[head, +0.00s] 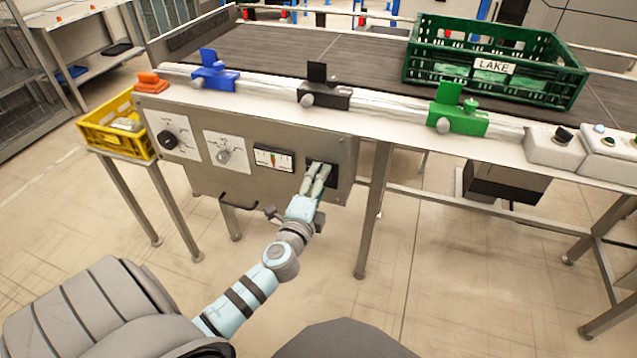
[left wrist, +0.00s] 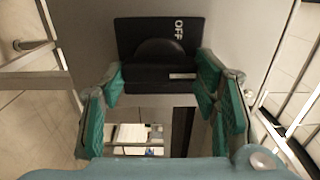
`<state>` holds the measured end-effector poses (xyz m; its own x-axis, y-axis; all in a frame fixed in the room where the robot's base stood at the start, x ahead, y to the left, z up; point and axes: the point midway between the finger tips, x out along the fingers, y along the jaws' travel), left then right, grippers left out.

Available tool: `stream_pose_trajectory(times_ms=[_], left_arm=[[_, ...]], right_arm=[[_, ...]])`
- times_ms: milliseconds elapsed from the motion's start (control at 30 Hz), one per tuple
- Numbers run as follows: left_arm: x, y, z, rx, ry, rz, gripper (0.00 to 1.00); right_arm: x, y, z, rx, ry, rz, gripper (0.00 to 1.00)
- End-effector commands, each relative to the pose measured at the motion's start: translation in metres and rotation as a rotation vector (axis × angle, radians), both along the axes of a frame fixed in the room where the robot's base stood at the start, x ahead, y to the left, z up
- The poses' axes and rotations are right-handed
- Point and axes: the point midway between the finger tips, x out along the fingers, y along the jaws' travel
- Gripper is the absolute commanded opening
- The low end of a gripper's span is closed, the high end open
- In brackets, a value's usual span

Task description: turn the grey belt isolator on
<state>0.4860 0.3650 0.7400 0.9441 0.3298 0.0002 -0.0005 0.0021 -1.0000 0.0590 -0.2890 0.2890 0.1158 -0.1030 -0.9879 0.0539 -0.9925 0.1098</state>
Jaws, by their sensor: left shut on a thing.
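The belt isolator (head: 331,168) is a black plate at the right end of the grey control panel (head: 240,190), under the conveyor rail. In the left wrist view the isolator (left wrist: 135,30) shows a dark rounded handle (left wrist: 158,50) and the white word OFF, turned sideways, at its upper right. A short pale mark shows below the handle's right side. My left gripper (head: 319,170) reaches up to it, and its green fingers (left wrist: 158,82) stand at both sides of the handle, shut on it. Their exact contact is partly hidden. My right gripper is not in view.
Left of the isolator are a small meter (head: 273,160), a grey knob (head: 223,157) and a black knob (head: 168,140). A hook-like black handle (head: 238,204) sticks out below. A yellow crate (head: 103,140) stands left; a green LAKE crate (head: 420,66) sits on the belt (head: 300,45).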

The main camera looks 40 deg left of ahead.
Motion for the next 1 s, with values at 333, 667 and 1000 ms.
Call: stream_pose_trajectory(times_ms=[333,667,1000], left_arm=[[0.0,0.0,-0.001,-0.003,0.002,0.0,0.74],[-0.001,-0.001,-0.001,-0.002,0.0,0.0,0.75],[-0.071,-0.024,-0.002,-0.004,0.005,0.0,0.75]], right_arm=[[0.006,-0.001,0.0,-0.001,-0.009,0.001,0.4],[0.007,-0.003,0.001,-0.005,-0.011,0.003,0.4],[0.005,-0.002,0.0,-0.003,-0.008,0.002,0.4]])
